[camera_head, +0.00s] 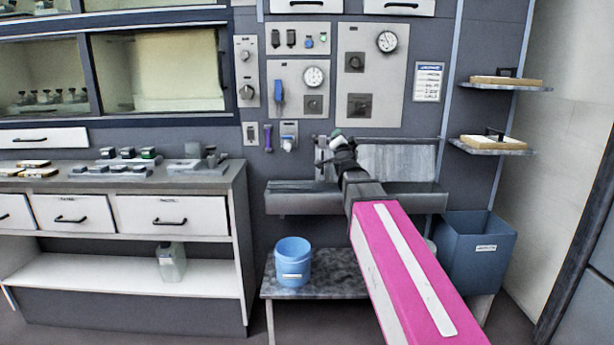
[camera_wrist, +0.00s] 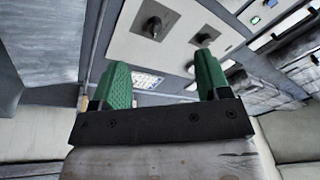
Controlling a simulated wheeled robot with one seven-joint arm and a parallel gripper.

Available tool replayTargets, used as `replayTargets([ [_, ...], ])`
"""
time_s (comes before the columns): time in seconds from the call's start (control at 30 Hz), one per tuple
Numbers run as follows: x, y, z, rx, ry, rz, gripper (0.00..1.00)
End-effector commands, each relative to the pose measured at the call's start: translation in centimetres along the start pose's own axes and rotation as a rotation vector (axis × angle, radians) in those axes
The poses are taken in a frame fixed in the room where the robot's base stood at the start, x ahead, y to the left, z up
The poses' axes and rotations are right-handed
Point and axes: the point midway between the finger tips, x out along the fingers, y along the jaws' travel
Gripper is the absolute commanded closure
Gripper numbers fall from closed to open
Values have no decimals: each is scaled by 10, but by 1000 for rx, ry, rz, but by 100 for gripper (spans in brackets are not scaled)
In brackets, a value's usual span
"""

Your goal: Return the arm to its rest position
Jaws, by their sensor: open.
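My gripper (camera_wrist: 163,85) shows in the wrist view as two green fingers standing wide apart on a dark bar. Nothing is between the fingers. In the head view, my arm with its pink link reaches up from the lower right toward the wall. My gripper (camera_head: 336,138) is small there, at the arm's far end, in front of the wall above the grey trough. It appears apart from the wall panels, though the exact gap cannot be told.
A grey trough (camera_head: 290,200) sits behind my arm. A blue bucket (camera_head: 293,262) stands on a low shelf. A dark blue bin (camera_head: 478,252) is to the right. Wall panels with gauges (camera_head: 372,75) are above. A counter with drawers (camera_head: 172,216) is at left, small shelves (camera_head: 505,87) at right.

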Motion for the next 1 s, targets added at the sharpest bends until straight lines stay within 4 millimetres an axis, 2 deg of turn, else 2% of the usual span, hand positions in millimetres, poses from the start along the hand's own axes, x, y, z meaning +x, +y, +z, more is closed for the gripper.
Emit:
replayTargets([
  [0.17, -15, 28, 43, -93, -160, -26, 30],
  [0.27, -31, 53, 77, -164, -300, -32, 30],
  [0.4, -70, 105, 134, -277, -556, -5, 30],
  [0.47, -90, 130, 156, -321, -670, 21, 30],
  [0.6, -146, 191, 197, -415, -933, 115, 30],
  [0.7, -191, 234, 216, -474, -1114, 208, 30],
  [0.8, -239, 276, 227, -528, -1287, 321, 30],
  [0.9, -285, 312, 229, -576, -1441, 444, 30],
  [1.0, -323, 337, 226, -613, -1559, 556, 30],
])
